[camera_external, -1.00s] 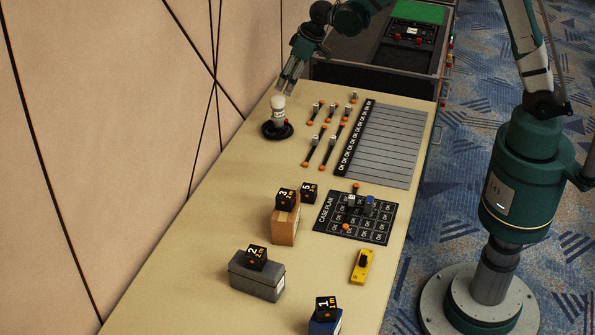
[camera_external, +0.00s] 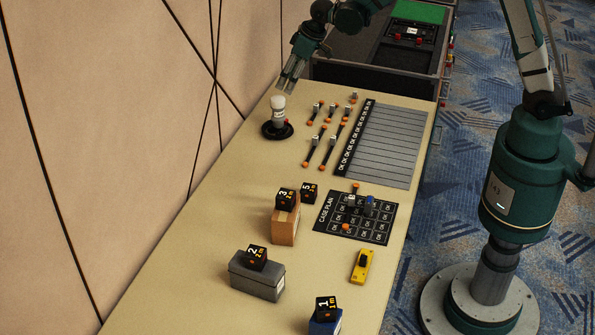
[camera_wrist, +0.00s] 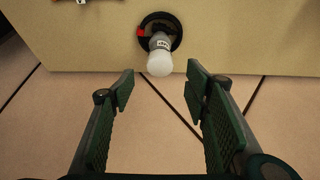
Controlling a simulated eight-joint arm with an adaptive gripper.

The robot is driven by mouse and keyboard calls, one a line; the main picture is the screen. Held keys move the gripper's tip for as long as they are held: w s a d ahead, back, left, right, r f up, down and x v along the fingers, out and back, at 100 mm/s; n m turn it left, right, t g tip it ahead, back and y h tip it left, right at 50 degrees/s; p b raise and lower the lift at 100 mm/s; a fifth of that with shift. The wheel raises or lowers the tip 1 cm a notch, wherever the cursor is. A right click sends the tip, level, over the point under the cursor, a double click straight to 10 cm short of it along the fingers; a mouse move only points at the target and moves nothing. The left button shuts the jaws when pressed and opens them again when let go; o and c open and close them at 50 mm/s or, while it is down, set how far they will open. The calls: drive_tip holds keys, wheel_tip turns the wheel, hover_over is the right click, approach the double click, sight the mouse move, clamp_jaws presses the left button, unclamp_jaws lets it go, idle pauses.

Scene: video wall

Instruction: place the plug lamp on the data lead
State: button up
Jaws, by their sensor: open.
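A lamp with a white bulb (camera_external: 278,103) and a grey body stands upright on a round black base (camera_external: 270,131) near the wall side of the table; I take it as the plug lamp. In the wrist view its bulb (camera_wrist: 160,62) points toward me, just beyond and between my fingertips. My gripper (camera_external: 288,90) is open and empty, just above and behind the bulb. It also shows in the wrist view (camera_wrist: 160,88), with a clear gap between its fingers. Several short dark leads with orange ends (camera_external: 328,144) lie right of the lamp; I cannot tell which is the data lead.
A striped grey panel (camera_external: 385,145) lies right of the leads. A black CASE PLAN grid (camera_external: 372,228) with small pieces is nearer. Numbered black cubes, some on blocks such as the grey one (camera_external: 255,280), and a yellow tool (camera_external: 361,266) stand in front. A dark case (camera_external: 340,58) is behind.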

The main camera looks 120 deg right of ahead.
drive_tip(key=w+a+r+n+t, duration=0.1)
drive_tip(key=a+r, duration=0.5)
drive_tip(key=a, duration=0.5)
drive_tip(key=a+r+n, duration=0.2)
drive_tip(key=a+r, duration=0.3)
drive_tip(key=a, duration=0.7)
drive_tip(key=w+a+r+n+t, duration=0.1)
drive_tip(key=a+r, duration=0.5)
drive_tip(key=a, duration=0.5)
drive_tip(key=s+a+n+y, duration=0.1)
drive_tip(key=s+a, duration=0.5)
drive_tip(key=a, duration=0.4)
drive_tip(key=s+a+r+n+t+y, duration=0.1)
drive_tip(key=s+a+n, duration=0.1)
drive_tip(key=s+a, duration=0.4)
drive_tip(key=s+a+n+y, duration=0.1)
drive_tip(key=s+a, duration=0.5)
drive_tip(key=a, duration=0.8)
drive_tip(key=shift+s+r+n+t, duration=0.15)
drive_tip(key=shift+s+n+t, duration=0.15)
drive_tip(key=shift+n+t, duration=0.15)
